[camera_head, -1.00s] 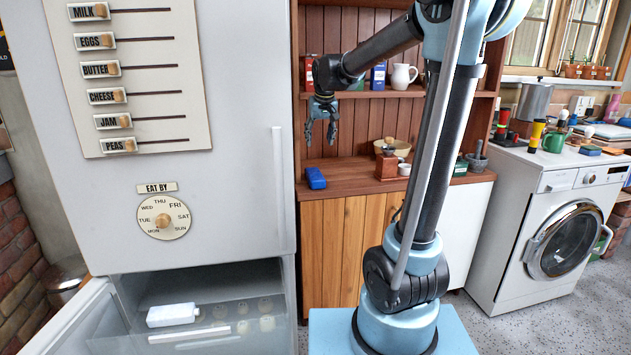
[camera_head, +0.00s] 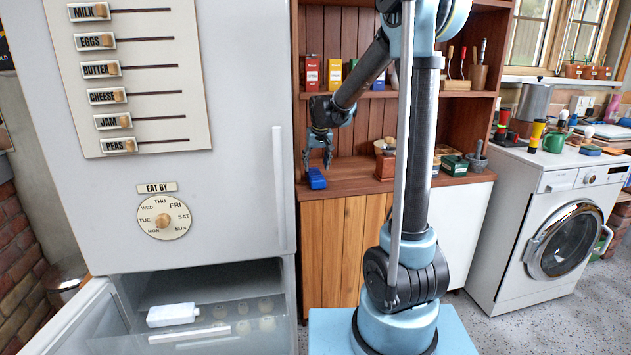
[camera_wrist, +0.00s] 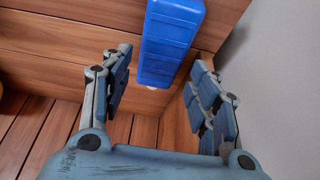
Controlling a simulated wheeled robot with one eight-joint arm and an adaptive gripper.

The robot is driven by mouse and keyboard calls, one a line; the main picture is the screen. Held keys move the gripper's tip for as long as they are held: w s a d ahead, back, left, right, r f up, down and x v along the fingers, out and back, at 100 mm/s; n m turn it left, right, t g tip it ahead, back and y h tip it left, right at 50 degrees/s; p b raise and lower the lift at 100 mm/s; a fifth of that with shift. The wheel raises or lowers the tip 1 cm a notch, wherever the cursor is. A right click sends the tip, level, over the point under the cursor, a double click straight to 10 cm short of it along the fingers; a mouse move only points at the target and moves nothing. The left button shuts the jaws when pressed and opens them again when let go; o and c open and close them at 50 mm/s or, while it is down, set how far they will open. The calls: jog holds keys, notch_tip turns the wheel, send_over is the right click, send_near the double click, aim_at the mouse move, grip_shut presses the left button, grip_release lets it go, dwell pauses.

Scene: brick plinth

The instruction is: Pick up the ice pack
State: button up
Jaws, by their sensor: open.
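A blue ribbed block, apparently the ice pack (camera_head: 317,180), lies at the left front of the wooden counter. It fills the top middle of the wrist view (camera_wrist: 169,42), with a small white part at its near end. My gripper (camera_head: 319,162) is above it, fingers pointing down. In the wrist view the fingers (camera_wrist: 158,72) are spread wide and empty. The block shows beyond and between them; I cannot tell the exact height gap. A white flat pack with a neck (camera_head: 172,314) lies in the open lower compartment of the fridge.
The tall white fridge (camera_head: 240,120) stands close to the left of the counter. Its lower door (camera_head: 75,325) is open. A wooden coffee grinder (camera_head: 385,165) and a green box (camera_head: 454,165) stand further right on the counter (camera_head: 350,178). A shelf is above.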

aim_at(315, 173)
jog(key=shift+x, duration=2.45)
jog(key=shift+s+f, duration=0.1)
jog(key=shift+s, duration=0.05)
jog(key=shift+c, duration=0.2)
jog(key=c, duration=0.9)
